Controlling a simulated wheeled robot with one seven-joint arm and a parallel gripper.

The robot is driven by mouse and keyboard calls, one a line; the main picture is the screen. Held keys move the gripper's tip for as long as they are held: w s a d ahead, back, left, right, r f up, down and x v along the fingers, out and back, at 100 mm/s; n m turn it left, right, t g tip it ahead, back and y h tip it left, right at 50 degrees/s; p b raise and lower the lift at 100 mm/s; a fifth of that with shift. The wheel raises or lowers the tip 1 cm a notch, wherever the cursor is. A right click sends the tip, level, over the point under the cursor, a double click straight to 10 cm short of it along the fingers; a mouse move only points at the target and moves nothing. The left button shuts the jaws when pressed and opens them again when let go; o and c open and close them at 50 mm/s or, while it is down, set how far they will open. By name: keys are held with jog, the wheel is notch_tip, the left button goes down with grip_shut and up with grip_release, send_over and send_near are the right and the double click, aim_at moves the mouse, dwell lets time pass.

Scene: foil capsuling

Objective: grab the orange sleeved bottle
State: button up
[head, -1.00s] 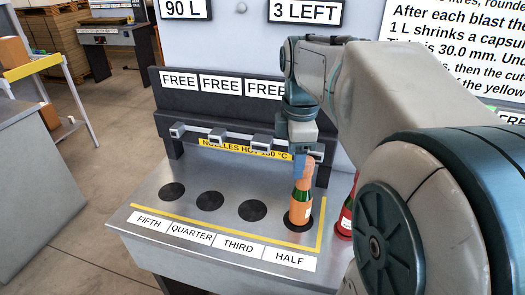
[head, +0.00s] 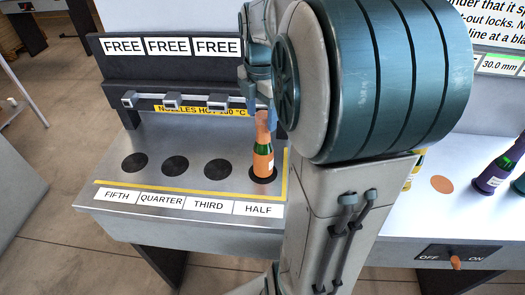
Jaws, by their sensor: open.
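The orange sleeved bottle (head: 263,157) stands upright on the dark round pad behind the HALF label. It has an orange label, green glass and an orange sleeve over its neck. My gripper (head: 262,103) is at the bottle's top, pointing down, with its jaws open. A finger overlaps the sleeve in the picture; I cannot tell whether it touches. My arm hides most of the gripper.
Black pads for FIFTH (head: 134,162), QUARTER (head: 174,166) and THIRD (head: 218,169) are empty. A nozzle rail (head: 172,101) with a hot warning runs behind them. A purple bottle (head: 497,165) stands on the right counter, beyond my arm.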

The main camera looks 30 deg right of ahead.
aim_at(263, 128)
jog(key=f, duration=0.2)
jog(key=f+p, duration=0.1)
jog(key=f, duration=0.1)
jog(key=shift+w+d, duration=0.1)
jog(key=shift+d, duration=0.2)
jog(key=shift+f, duration=0.7)
grip_shut()
